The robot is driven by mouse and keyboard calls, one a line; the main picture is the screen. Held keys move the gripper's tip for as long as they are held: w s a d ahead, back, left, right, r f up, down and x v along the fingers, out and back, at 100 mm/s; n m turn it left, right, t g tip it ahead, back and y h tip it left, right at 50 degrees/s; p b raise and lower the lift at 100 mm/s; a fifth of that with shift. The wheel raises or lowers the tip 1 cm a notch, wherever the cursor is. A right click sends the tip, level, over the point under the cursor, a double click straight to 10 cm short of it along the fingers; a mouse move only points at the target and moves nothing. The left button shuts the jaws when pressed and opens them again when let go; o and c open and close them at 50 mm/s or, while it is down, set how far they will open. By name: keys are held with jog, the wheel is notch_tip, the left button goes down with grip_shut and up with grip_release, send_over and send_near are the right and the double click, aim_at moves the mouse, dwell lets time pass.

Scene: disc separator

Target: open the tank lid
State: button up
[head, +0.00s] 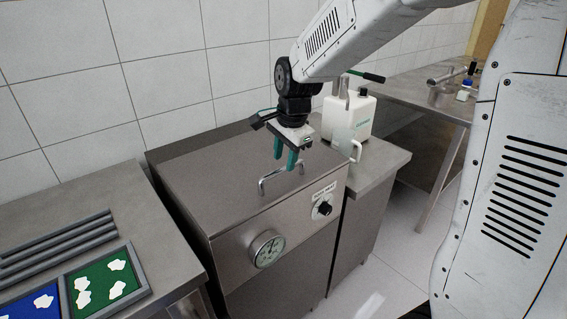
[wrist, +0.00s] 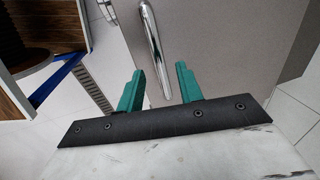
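The tank (head: 200,195) is a stainless steel box with a flat metal lid (head: 205,165) on top, which lies shut. A curved chrome handle (head: 279,180) stands on the lid near its front right edge. My gripper (head: 286,163) is above the lid, pointing down, just over the handle. Its two green fingers are apart with nothing between them. In the wrist view the handle (wrist: 153,45) shows as a chrome bar ahead of the open fingers (wrist: 158,80), closer to the left one. I cannot tell the exact height gap.
A gauge (head: 267,249) and a black knob (head: 325,208) are on the tank's front. A white device (head: 347,122) stands on the counter behind right. A steel table (head: 85,215) at left holds green and blue trays (head: 133,262).

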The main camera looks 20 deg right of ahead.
jog(key=shift+w+a+f, duration=0.1)
jog(key=shift+w+f, duration=0.1)
jog(key=shift+f, duration=1.05)
